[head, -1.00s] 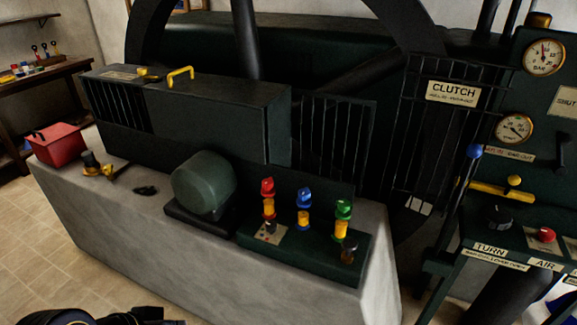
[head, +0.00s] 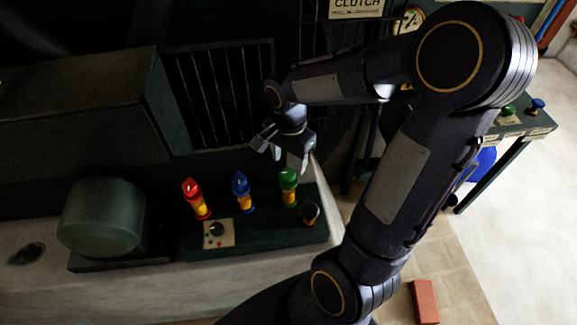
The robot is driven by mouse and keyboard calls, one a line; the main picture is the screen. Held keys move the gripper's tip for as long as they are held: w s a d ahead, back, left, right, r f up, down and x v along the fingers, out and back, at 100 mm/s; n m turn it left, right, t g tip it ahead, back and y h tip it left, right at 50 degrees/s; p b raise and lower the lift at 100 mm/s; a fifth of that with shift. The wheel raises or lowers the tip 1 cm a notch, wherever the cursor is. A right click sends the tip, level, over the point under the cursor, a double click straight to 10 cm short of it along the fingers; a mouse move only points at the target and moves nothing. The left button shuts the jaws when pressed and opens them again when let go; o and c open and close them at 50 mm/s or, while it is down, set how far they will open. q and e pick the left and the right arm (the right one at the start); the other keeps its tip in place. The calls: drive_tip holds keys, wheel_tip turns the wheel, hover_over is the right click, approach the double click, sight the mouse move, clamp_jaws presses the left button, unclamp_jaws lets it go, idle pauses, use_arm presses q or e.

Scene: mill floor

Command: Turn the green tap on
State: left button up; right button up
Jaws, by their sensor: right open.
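The green tap (head: 288,186) stands at the right of a row of three taps on a dark green base. Its green top sits on a yellow and green body. The blue tap (head: 242,191) and the red tap (head: 196,198) stand to its left. My right gripper (head: 279,163) is open, with its fingers pointing down. It appears just above and behind the green tap, and I see no contact. Whether the fingers straddle the tap I cannot tell. My left gripper is out of view.
A small dark knob (head: 311,214) stands right of the green tap. A green motor drum (head: 103,217) is at left. A barred guard (head: 222,92) rises behind. A red brick (head: 424,302) lies on the floor.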

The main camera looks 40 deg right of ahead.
sight(288, 172)
drive_tip(key=shift+f, duration=2.2)
drive_tip(key=c, duration=1)
